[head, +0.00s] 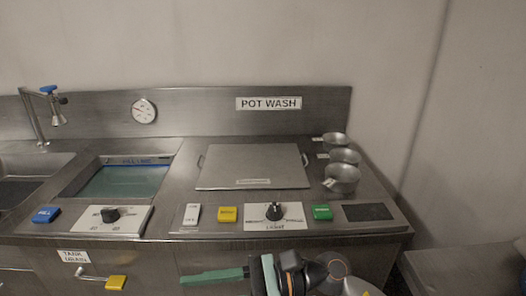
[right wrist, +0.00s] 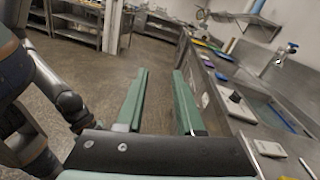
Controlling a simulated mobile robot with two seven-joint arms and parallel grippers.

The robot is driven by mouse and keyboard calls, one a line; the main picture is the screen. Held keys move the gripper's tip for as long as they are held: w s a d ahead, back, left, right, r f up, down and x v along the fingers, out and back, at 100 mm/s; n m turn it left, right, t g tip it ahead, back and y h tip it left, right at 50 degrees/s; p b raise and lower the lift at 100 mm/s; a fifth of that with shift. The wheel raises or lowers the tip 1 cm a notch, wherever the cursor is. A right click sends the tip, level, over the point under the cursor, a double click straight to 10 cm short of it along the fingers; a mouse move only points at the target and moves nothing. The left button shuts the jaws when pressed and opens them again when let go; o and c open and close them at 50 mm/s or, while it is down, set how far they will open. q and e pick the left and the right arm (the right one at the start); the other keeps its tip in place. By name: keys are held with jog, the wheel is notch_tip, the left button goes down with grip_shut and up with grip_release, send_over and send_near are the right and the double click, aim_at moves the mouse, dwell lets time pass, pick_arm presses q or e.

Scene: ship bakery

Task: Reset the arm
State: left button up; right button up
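My right gripper (head: 186,280) comes in at the bottom of the head view, in front of the steel counter (head: 165,222). Its green fingers point left. In the right wrist view the two fingers of the right gripper (right wrist: 160,72) are parallel and clearly apart, with only floor between them. It is open and empty, beside the counter front. My left gripper is in neither view. A dark jointed arm part of mine (right wrist: 65,100) shows at the left of the right wrist view.
The counter holds a water tank (head: 125,180), a flat lid (head: 253,166), knobs, coloured buttons and several metal pots (head: 342,178). A drain handle (head: 92,277) sticks out of the front. Open floor (right wrist: 155,55) lies ahead of the fingers, with steel shelving (right wrist: 80,25) beyond.

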jog(key=w+d+m+t+y, duration=0.1)
jog(key=w+d+m+t, duration=0.2)
jog(key=m+t, duration=0.5)
jog(key=w+d+m+t+y, duration=0.2)
jog(key=w+m+t, duration=0.15)
jog(key=m, duration=0.85)
jog(key=w+d+f+m+t+h+p, duration=0.15)
jog(key=d+f+m+t+h, duration=0.8)
jog(key=m, duration=1.05)
jog(key=s+d+f+m+g+h, duration=0.2)
jog(key=s+d+f+m+h, duration=0.1)
jog(key=f, duration=0.4)
jog(key=s+d+f+m+g+h, duration=0.3)
jog(key=s+d+f+m, duration=0.1)
jog(key=s+f+m, duration=0.2)
jog(key=s+d+f+m+g+h, duration=0.3)
jog(key=s+d+f+m, duration=0.1)
jog(key=f, duration=0.5)
jog(key=s+m, duration=0.1)
jog(key=m, duration=0.1)
jog(key=shift+s+d+f+m+p, duration=0.25)
jog(key=shift+d+m+p, duration=0.05)
jog(key=shift+p, duration=0.1)
